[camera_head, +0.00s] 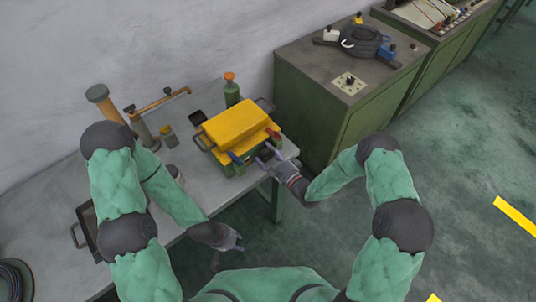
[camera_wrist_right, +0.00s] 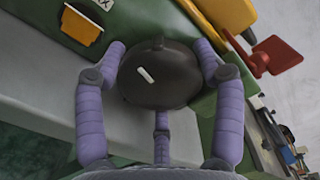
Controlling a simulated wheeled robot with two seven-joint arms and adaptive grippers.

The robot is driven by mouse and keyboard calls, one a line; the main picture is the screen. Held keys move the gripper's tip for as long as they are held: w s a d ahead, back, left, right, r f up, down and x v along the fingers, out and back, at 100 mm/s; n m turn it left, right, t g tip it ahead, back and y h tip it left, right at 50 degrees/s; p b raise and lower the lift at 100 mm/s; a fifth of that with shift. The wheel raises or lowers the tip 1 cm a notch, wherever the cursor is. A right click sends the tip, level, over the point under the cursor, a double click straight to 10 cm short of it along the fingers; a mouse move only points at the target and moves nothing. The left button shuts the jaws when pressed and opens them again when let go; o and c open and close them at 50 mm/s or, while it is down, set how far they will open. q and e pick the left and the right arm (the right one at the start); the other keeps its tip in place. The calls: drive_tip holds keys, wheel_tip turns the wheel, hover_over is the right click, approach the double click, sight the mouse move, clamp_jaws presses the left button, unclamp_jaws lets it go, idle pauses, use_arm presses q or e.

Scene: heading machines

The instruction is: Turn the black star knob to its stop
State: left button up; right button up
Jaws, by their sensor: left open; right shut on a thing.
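The black star knob (camera_wrist_right: 168,82) fills the middle of the right wrist view. It is dark and rounded, with a short white mark (camera_wrist_right: 146,74) on its face. My right gripper (camera_wrist_right: 160,75) has its purple fingers around the knob, one on each side and a third below. In the head view my right gripper (camera_head: 267,156) is at the right front of the green and yellow machine (camera_head: 231,122), where the knob is mostly hidden. My left gripper (camera_head: 231,239) is open and empty, in front of the bench edge and away from the machine.
The machine stands on a grey bench (camera_head: 203,182) and has a red lever (camera_head: 273,134), also visible in the wrist view (camera_wrist_right: 275,56). A green bottle (camera_head: 232,93) stands behind it. A green cabinet (camera_head: 338,95) is to the right. Floor is clear at the right.

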drive_tip(key=o, duration=0.9)
drive_tip(key=v, duration=1.2)
drive_tip(key=shift+f, duration=0.1)
